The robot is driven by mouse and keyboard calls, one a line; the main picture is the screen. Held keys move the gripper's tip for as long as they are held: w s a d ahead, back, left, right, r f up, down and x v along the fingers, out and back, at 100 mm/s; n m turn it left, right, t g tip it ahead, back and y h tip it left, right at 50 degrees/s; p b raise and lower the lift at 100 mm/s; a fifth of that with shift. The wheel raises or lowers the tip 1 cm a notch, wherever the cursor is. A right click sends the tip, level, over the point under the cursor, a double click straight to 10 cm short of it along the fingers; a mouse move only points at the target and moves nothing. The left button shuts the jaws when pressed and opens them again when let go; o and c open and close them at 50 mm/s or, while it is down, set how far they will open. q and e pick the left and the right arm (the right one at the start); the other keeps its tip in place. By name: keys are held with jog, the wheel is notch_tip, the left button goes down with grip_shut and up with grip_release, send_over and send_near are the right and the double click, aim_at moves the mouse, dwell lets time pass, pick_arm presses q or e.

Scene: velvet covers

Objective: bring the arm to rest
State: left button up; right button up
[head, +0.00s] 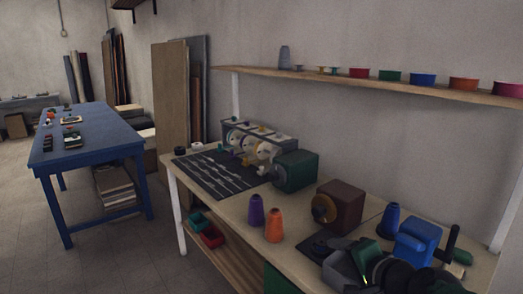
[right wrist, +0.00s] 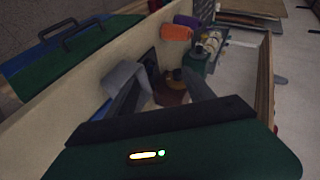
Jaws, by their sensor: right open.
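My right gripper (head: 345,268) is low at the right in the head view, over the near right part of the workbench (head: 225,205). Its grey fingers also show in the right wrist view (right wrist: 160,82), spread apart with nothing held between them. Beyond the fingers in that view are a brown block and an orange cone (right wrist: 176,32). In the head view the gripper is in front of the brown box-shaped machine (head: 341,205) and beside a blue block (head: 416,240). Whether it touches anything there I cannot tell. My left gripper does not show.
The bench also holds a green box-shaped machine (head: 295,171), a purple cone (head: 256,210), a blue cone (head: 389,221) and a dark mat (head: 215,172). A shelf (head: 400,82) with coloured spools runs above. A blue table (head: 95,142) stands left; floor between is clear.

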jog(key=s+d+f+n+g+h+b, duration=0.1)
jog(key=s+f+n+g+b, duration=0.4)
jog(key=f, duration=0.7)
jog(key=s+f+n+h+b, duration=0.1)
jog(key=s+f+n, duration=0.1)
jog(key=s+f, duration=0.8)
jog(key=s+d+f+n+g+h+b, duration=0.1)
jog(key=s+f+n+g+b, duration=0.2)
jog(key=f, duration=1)
notch_tip(320, 180, up, 29)
jog(key=s+n+p, duration=0.1)
jog(key=s+p, duration=0.1)
jog(key=p, duration=2.9)
jog(key=shift+r+n+g, duration=0.15)
jog(key=shift+n+g, duration=0.15)
jog(key=shift+s+a, duration=0.1)
